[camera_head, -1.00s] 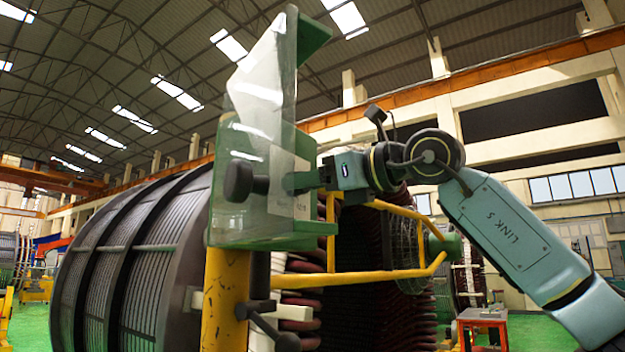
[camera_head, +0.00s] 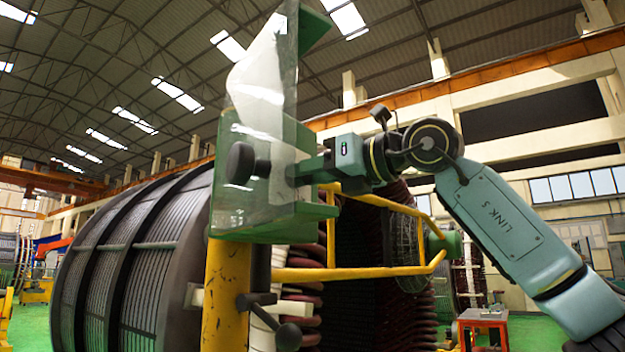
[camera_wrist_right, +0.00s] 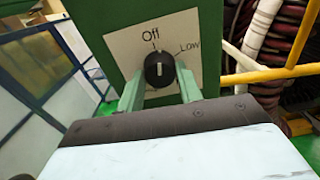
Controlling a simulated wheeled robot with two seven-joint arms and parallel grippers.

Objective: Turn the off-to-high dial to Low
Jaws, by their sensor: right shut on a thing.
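The off-to-high dial (camera_wrist_right: 159,70) is a round black knob with a pale mark, on a light label plate (camera_wrist_right: 118,54) on a green box (camera_wrist_right: 95,22). The mark stands nearly upright, towards the "Off" print. "Low" is printed to the upper right of the knob. My right gripper (camera_wrist_right: 160,88) is shut on the dial, one finger on each side. In the head view my right gripper (camera_head: 294,176) reaches the green box (camera_head: 277,222) from the right; the dial cannot be made out there. The rest of the dial's scale is hidden. My left gripper is not in view.
A clear shield (camera_head: 262,95) stands in front of the box. A yellow post (camera_head: 226,290) and yellow rails (camera_head: 365,272) stand below and beside it. A large ribbed cylinder (camera_head: 130,265) fills the left, with dark red coils behind the rails.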

